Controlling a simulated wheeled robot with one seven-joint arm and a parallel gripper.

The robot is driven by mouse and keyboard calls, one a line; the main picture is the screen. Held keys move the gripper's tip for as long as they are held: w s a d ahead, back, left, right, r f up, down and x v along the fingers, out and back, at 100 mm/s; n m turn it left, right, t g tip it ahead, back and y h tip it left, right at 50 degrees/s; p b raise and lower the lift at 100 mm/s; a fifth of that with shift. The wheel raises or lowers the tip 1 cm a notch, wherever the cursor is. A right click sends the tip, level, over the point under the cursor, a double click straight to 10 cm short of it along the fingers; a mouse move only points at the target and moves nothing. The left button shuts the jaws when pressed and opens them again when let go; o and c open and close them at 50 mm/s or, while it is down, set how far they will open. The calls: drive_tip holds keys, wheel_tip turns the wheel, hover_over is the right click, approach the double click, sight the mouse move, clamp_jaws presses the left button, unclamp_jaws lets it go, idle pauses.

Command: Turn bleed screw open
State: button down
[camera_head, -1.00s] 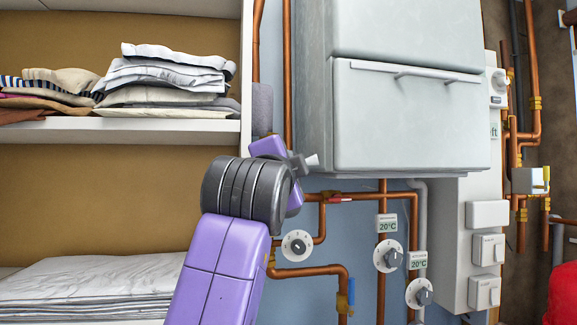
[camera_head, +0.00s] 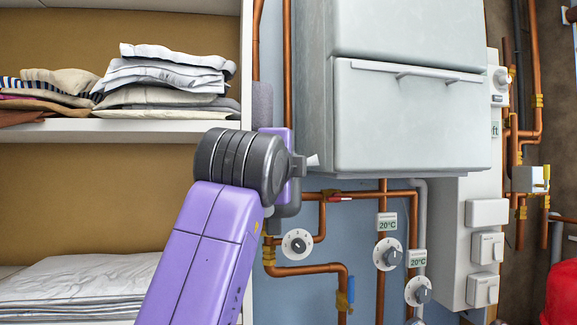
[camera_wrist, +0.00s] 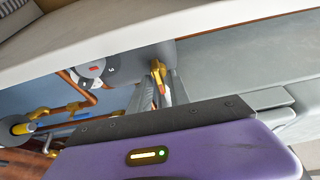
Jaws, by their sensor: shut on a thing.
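In the wrist view, a small brass fitting (camera_wrist: 157,72) with an orange-red part sits at the tips of my gripper (camera_wrist: 160,90). It appears to be the bleed screw. The grey fingers are closed around it, one on each side, and hide part of it. How far it is turned cannot be told. In the head view, my purple and dark grey arm hides most of the gripper. Only a pale tip (camera_head: 312,160) shows beside the lower left edge of the grey appliance (camera_head: 410,115). The screw cannot be made out there.
A white shelf (camera_head: 140,130) with folded laundry (camera_head: 165,75) stands left of my arm. Copper pipes (camera_head: 310,270), a round dial (camera_head: 297,243) and two more dials lie below the appliance. In the wrist view, a pale ledge (camera_wrist: 200,30) runs close above the gripper.

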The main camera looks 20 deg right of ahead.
drive_tip(key=c, duration=1.5)
unclamp_jaws()
drive_tip(key=b+v, duration=0.1)
drive_tip(key=v, duration=0.6)
drive_tip(key=shift+s+a, duration=0.2)
drive_tip(key=shift+s, duration=0.15)
